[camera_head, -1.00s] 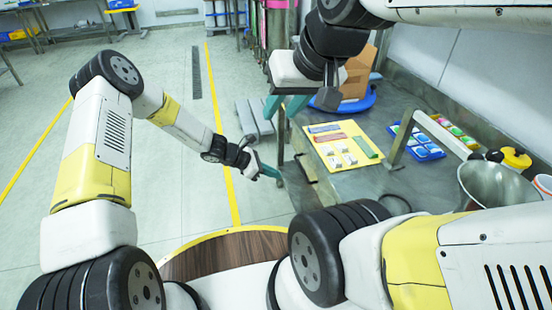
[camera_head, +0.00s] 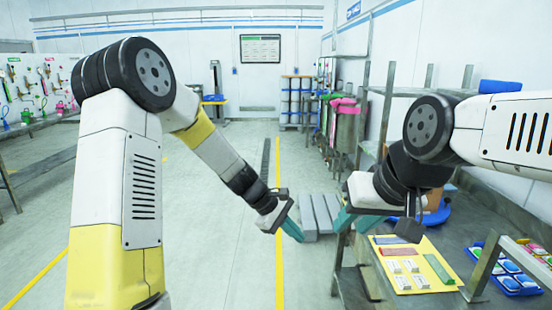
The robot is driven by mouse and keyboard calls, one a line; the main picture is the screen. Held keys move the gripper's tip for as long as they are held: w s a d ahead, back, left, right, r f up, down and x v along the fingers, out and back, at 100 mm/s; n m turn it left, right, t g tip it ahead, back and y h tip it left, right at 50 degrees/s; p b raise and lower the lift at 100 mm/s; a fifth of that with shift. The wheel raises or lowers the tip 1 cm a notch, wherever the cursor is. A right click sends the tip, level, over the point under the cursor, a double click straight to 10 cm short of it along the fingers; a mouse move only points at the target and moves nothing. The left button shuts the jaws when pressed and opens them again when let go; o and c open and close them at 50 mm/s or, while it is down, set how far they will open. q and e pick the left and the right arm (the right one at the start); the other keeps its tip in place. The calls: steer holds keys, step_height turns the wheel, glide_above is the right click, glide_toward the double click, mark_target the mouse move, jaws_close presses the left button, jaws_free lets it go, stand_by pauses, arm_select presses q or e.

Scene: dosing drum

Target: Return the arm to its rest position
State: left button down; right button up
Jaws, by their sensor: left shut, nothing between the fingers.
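My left gripper (camera_head: 290,228) hangs in the middle of the view, with its teal fingers together and nothing between them. It is over the floor, left of the bench and apart from it. My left arm (camera_head: 128,180) is raised, its elbow at the upper left and its forearm sloping down to the right. My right gripper (camera_head: 356,222) is at the left end of the bench, beside the yellow mat. Its two teal fingers are spread, with nothing seen between them.
The bench (camera_head: 470,228) on the right holds the yellow mat (camera_head: 418,266) with small items and a blue tray (camera_head: 515,278). A metal frame (camera_head: 490,262) stands between them. Grey slabs (camera_head: 319,214) lie on the floor behind the grippers. The floor at centre left is clear.

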arm_select(q)
steer(key=s+a+r+m+t+y, duration=0.1)
steer(key=s+a+r+m, duration=0.2)
steer(key=s+a+r, duration=0.3)
steer(key=s+a+r+m+t+y, duration=0.1)
steer(key=s+a+r+m+y, duration=0.2)
steer(key=r, duration=0.5)
steer(key=s+a+r+m+t+y, duration=0.1)
steer(key=s+a+r+m+t, duration=0.2)
steer(key=s+a, duration=0.8)
steer(key=shift+s+a+r+m, duration=0.15)
steer(key=shift+s+r+m, duration=0.5)
steer(key=shift+r, duration=0.3)
